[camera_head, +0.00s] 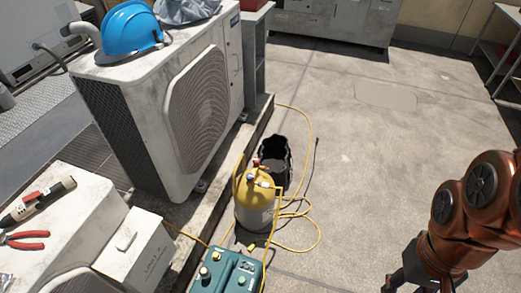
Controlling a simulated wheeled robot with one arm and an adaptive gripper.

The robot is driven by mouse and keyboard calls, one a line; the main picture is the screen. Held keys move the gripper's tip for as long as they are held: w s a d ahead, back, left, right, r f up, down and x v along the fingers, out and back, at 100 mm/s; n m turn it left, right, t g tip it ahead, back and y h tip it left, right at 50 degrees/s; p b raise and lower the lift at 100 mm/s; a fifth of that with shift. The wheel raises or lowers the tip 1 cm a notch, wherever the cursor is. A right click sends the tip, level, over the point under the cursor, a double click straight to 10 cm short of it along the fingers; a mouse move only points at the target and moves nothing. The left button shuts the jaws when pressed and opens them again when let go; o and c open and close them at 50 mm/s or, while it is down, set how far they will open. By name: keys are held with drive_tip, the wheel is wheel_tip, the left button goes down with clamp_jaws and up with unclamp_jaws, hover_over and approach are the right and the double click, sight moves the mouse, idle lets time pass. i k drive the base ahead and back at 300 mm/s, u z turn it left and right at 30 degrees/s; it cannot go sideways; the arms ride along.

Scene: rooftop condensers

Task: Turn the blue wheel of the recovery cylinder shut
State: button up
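The recovery cylinder (254,215), grey with a yellow top and yellow collar, stands upright on the rooftop floor near the middle of the view. Its valve sits inside the collar, with a small red part and a small blue part that looks like the blue wheel (251,177). The wheel is too small to tell how far it is turned. My gripper (393,284) is dark and low at the lower right, well to the right of the cylinder and apart from it. Its fingertips are at the bottom edge, partly cut off, so its opening is unclear.
A black bucket or bag (275,157) stands right behind the cylinder. A yellow hose (309,150) loops on the floor around it. A green machine (227,272) is in front. A condenser (160,100) with a blue helmet (131,30) stands left. Floor to the right is clear.

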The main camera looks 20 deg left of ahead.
sight(250, 177)
drive_tip(key=i, duration=2.35)
drive_tip(key=u, duration=4.15)
